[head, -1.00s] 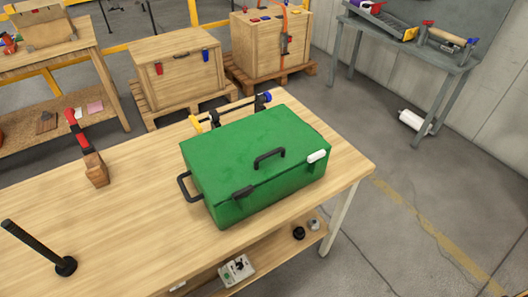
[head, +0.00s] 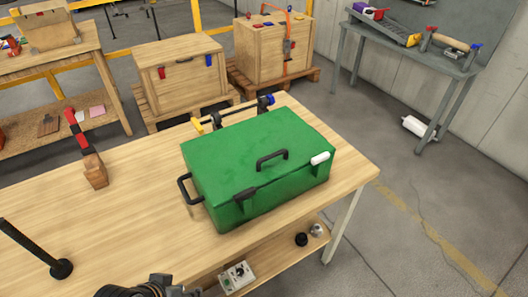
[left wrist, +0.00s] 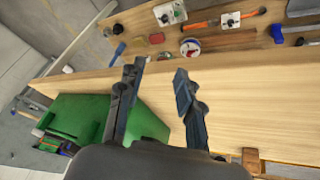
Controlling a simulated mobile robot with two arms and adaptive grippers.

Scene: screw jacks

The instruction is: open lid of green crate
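The green crate (head: 225,155) stands on the wooden workbench with its lid shut. A black handle (head: 271,160) sits on the lid and another black handle (head: 186,189) is on its left side. At the front edge are a black latch (head: 246,194) and a white latch (head: 319,158). My left gripper (head: 172,284) is at the bottom edge of the head view, in front of the bench and apart from the crate. In the left wrist view its fingers (left wrist: 160,70) are spread and empty, with the crate (left wrist: 72,116) behind and left of them. My right gripper is not seen.
The workbench (head: 130,225) has a black post (head: 35,250) at left, a red-handled tool on a wooden block (head: 94,170), and a clamp (head: 235,110) behind the crate. A lower shelf holds a switch box (head: 237,276). The bench top left of the crate is mostly clear.

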